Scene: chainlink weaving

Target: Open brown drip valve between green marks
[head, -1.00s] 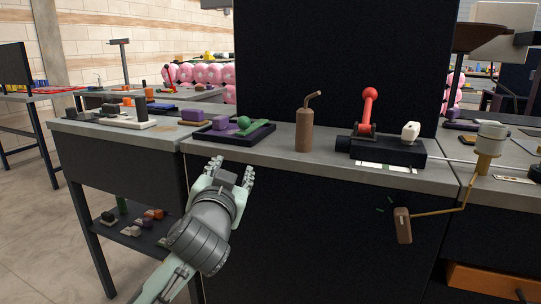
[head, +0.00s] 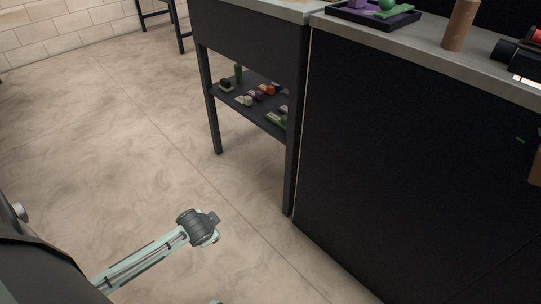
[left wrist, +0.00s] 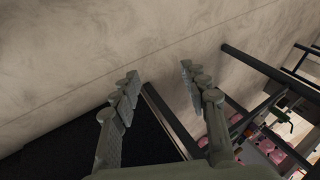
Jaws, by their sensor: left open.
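The brown valve handle (head: 536,166) is cut off at the right edge of the head view, against the dark cabinet front. A small green mark (head: 520,140) shows up and to its left; a second one is at the picture edge. The pipe is out of view. My left gripper (head: 208,230) is over the floor at the lower left in the head view, far from the handle. In the left wrist view its two fingers (left wrist: 159,74) are spread with nothing between them. My right gripper is not in view.
The dark cabinet front (head: 400,150) fills the right. A table leg (head: 292,140) and a low shelf (head: 262,112) with small items stand left of it. A brown bottle (head: 460,24) and purple tray (head: 340,12) are on top. Floor (head: 110,140) at left is clear.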

